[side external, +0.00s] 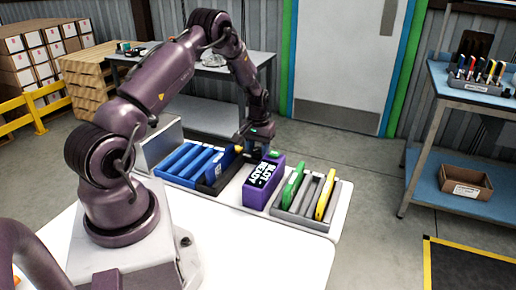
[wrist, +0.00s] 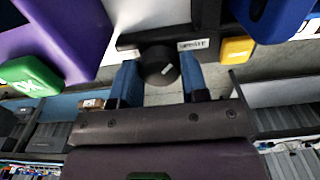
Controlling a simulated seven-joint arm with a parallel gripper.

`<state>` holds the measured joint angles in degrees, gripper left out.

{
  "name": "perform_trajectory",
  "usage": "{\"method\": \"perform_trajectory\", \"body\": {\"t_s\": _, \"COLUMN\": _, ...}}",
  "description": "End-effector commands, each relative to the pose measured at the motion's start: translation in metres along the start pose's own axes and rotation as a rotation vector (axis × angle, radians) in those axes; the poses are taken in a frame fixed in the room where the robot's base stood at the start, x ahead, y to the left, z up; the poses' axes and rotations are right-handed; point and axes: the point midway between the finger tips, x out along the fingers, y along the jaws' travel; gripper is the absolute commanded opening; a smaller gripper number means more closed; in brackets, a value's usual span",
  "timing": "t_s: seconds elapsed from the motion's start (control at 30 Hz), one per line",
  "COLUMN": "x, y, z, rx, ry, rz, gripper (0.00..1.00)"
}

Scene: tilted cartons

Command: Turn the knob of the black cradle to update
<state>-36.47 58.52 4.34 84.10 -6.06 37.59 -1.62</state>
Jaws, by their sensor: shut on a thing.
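The black cradle (side external: 213,185) stands between the blue slotted rack and the purple box in the side external view. Its front edge (wrist: 212,24) crosses the top of the wrist view. A round black knob (wrist: 158,65) with a short white mark sits on that edge, between two small white labels too small to read. The mark points slantwise toward the right label. My gripper (wrist: 159,74) has its blue fingers on either side of the knob, shut on it. In the side external view my gripper (side external: 241,152) is low over the cradle's far end.
The purple box (side external: 262,183) with a green button is close beside the cradle. A blue rack (side external: 180,165) is on its left, and a grey tray (side external: 303,212) holds green and yellow pieces. A yellow piece (wrist: 237,50) is near the right finger.

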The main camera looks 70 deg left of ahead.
Motion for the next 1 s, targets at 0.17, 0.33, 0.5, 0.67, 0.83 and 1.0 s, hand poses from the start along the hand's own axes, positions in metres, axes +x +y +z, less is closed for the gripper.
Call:
{"method": "perform_trajectory", "body": {"t_s": 0.17, "x": -0.002, "y": 0.0, "z": 0.0, "rx": 0.005, "ry": -0.001, "rz": 0.001, "gripper": 0.17}}
{"method": "perform_trajectory", "body": {"t_s": 0.33, "x": -0.002, "y": 0.0, "z": 0.0, "rx": 0.004, "ry": -0.001, "rz": 0.001, "gripper": 0.17}}
{"method": "perform_trajectory", "body": {"t_s": 0.5, "x": -0.001, "y": 0.0, "z": 0.0, "rx": 0.004, "ry": -0.001, "rz": 0.0, "gripper": 0.67}}
{"method": "perform_trajectory", "body": {"t_s": 0.67, "x": -0.001, "y": 0.0, "z": 0.0, "rx": 0.003, "ry": -0.001, "rz": 0.0, "gripper": 0.67}}
{"method": "perform_trajectory", "body": {"t_s": 0.83, "x": -0.004, "y": 0.0, "z": 0.0, "rx": 0.003, "ry": 0.0, "rz": 0.0, "gripper": 0.67}}
{"method": "perform_trajectory", "body": {"t_s": 1.0, "x": -0.028, "y": 0.0, "z": -0.001, "rx": 0.003, "ry": 0.004, "rz": 0.0, "gripper": 0.67}}
